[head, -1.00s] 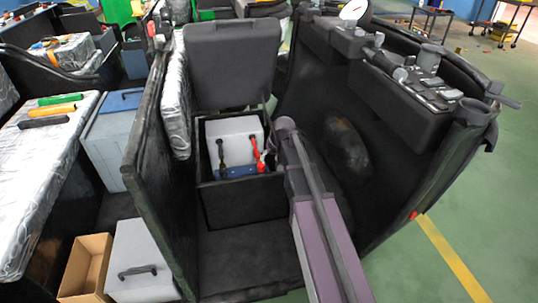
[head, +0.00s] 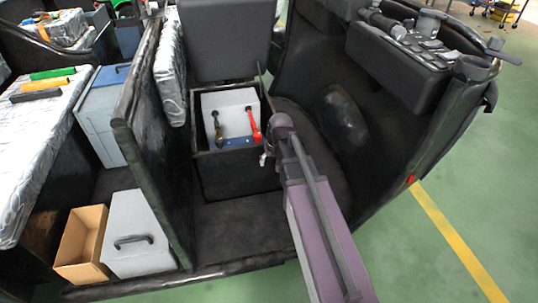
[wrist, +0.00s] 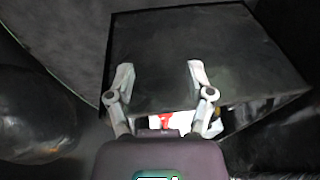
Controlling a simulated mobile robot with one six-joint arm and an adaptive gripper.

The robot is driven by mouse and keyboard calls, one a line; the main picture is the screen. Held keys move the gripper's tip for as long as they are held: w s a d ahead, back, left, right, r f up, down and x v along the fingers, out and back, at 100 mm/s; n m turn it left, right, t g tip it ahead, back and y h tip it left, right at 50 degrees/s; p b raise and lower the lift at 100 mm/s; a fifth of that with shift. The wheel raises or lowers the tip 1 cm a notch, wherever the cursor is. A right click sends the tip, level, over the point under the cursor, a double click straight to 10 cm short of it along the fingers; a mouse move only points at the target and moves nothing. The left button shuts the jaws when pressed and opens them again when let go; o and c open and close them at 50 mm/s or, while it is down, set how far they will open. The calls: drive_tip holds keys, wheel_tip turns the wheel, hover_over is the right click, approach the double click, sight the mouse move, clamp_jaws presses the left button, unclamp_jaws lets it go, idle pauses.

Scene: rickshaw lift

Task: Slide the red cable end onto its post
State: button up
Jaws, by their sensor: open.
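A white battery (head: 231,108) sits inside an open black box. The red cable end (head: 254,131) lies slanting at the battery's right front in the head view. A dark cable end with a brownish tip (head: 217,130) lies at its left. I cannot tell whether the red end is on a post. My gripper (head: 268,154) is beside the box's right side, largely hidden behind my arm. In the wrist view my gripper (wrist: 160,72) is open and empty, facing the black box side. A bit of red cable (wrist: 165,121) and the white battery (wrist: 184,123) show low between the fingers.
The black box (head: 238,176) has its raised lid (head: 225,42) behind it. A dark side panel (head: 147,130) stands left, and a dark rounded hump (head: 342,118) stands right of my arm. A cardboard box (head: 82,243) and grey case (head: 135,235) lie left. Dark floor in front of the box is clear.

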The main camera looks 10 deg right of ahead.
drive_tip(key=s+f+b, duration=0.2)
drive_tip(key=s+f, duration=0.1)
drive_tip(key=s, duration=0.2)
drive_tip(key=shift+s+a+g, duration=0.2)
drive_tip(key=shift+s+g, duration=0.05)
drive_tip(key=shift+g, duration=0.15)
drive_tip(key=shift+f, duration=0.1)
drive_tip(key=s+g+h, duration=0.1)
drive_tip(key=s, duration=0.8)
wheel_tip(320, 180, up, 33)
drive_tip(key=p, duration=3.3)
drive_tip(key=shift+w+a, duration=0.1)
drive_tip(key=shift+a, duration=0.05)
